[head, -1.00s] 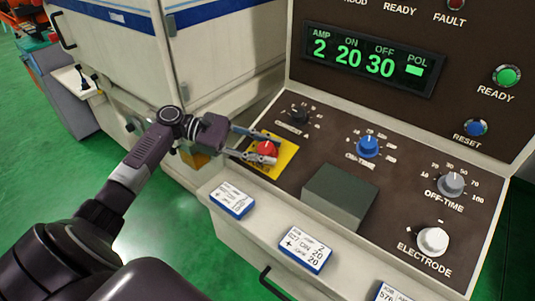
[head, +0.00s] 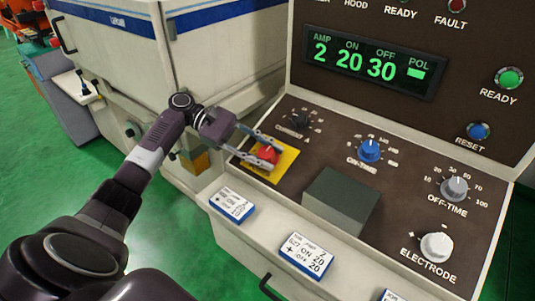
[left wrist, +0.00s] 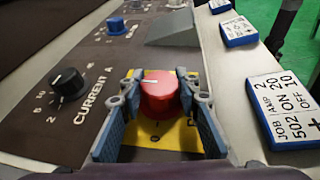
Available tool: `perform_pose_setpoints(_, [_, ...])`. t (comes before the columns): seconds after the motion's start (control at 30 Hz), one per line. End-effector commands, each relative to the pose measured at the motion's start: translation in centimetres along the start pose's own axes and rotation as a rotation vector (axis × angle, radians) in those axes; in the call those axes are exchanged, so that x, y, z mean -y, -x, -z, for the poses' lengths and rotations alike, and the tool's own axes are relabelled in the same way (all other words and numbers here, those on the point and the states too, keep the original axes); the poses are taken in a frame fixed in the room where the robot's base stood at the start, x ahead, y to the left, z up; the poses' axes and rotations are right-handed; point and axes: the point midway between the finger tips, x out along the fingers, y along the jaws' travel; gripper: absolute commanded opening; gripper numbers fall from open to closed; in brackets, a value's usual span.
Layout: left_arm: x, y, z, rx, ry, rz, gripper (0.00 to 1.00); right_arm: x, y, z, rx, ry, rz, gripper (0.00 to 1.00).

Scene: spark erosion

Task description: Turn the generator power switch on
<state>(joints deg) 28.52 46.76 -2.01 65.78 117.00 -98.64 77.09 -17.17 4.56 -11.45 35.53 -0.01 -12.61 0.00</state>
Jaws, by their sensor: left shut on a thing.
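The generator power switch is a red rotary knob (head: 267,154) on a yellow plate (head: 284,165) at the left end of the sloping control panel. My left gripper (head: 266,147) reaches it from the left, with a finger on either side, and is shut on the knob. In the left wrist view the red knob (left wrist: 160,95) sits between the fingers (left wrist: 163,92); its white mark points to the upper left. The plate's lettering is mostly hidden by the fingers. My right gripper is not in view.
The current knob (head: 299,119) is close behind the gripper. A blue on-time knob (head: 369,150) and a dark block (head: 340,200) lie to the right. Job cards (head: 232,204) lie along the front ledge.

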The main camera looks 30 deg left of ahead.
Motion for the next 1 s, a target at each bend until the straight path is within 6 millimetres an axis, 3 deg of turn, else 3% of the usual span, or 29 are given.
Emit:
perform_pose_setpoints(0.03, [-0.1, 0.1, -0.1, 0.002, -0.004, -0.002, 0.06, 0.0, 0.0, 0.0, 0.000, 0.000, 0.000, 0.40])
perform_pose_setpoints(0.07, [-0.1, 0.1, -0.1, 0.002, -0.004, -0.002, 0.32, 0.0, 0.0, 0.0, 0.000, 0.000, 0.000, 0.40])
perform_pose_setpoints(0.2, [-0.1, 0.0, -0.1, 0.002, -0.003, -0.002, 0.48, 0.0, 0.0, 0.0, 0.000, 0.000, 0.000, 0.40])
perform_pose_setpoints(0.57, [-0.2, 0.1, -0.5, 0.001, -0.002, -0.001, 0.49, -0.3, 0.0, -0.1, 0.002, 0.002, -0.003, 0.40])
perform_pose_setpoints(1.0, [-2.8, 2.2, -7.3, 0.000, -0.006, -0.002, 0.49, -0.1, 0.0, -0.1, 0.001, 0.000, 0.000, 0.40])
